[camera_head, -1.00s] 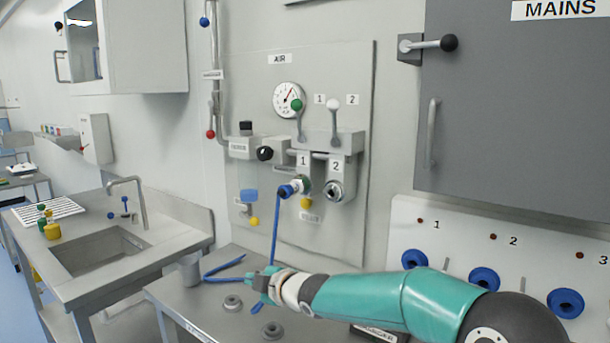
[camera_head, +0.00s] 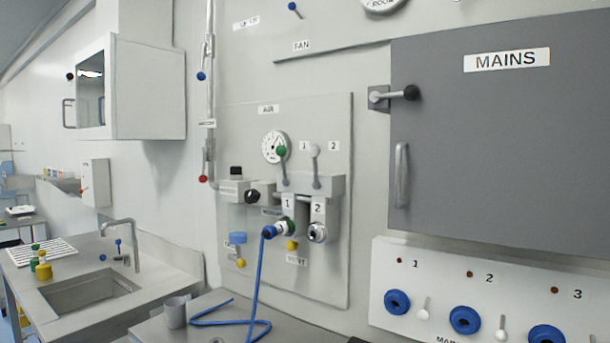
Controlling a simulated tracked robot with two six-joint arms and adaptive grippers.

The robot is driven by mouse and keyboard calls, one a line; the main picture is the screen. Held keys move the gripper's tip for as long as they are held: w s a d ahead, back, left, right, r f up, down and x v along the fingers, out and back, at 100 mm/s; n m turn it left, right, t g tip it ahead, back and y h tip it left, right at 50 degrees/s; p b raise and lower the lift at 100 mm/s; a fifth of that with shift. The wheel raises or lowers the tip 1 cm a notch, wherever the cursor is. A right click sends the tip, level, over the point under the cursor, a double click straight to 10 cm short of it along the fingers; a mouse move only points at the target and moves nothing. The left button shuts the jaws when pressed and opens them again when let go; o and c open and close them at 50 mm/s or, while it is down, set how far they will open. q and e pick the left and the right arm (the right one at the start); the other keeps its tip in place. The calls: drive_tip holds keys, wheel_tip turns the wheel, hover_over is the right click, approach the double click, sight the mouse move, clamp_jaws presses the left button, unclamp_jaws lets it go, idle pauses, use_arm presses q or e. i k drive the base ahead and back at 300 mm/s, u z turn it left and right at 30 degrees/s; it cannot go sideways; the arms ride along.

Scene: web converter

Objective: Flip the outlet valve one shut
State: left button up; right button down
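The outlet valve one lever (camera_head: 285,168) stands upright on the air panel (camera_head: 333,265), with a green knob on top, beside the label 1. The valve two lever (camera_head: 315,168) with a white knob stands upright just right of it. Below, outlet 1 (camera_head: 288,226) has a blue hose (camera_head: 259,275) plugged in, which hangs to the bench. Outlet 2 (camera_head: 317,233) has no hose. A round gauge (camera_head: 272,147) sits left of the green knob, touching it in the picture. Neither of my grippers shows in this view.
A grey MAINS cabinet (camera_head: 500,130) with a handle stands right of the air panel. Below it is a white panel (camera_head: 440,262) with blue sockets and small levers. A grey cup (camera_head: 175,312) stands on the bench. A sink (camera_head: 92,291) is at left.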

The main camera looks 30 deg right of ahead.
sight(281, 151)
drive_tip(key=u, duration=0.75)
drive_tip(key=i, duration=0.15)
drive_tip(key=z, duration=2.4)
drive_tip(key=k, duration=1.05)
drive_tip(key=u, duration=1.3)
drive_tip(key=i, duration=1.45)
drive_tip(key=z, duration=0.3)
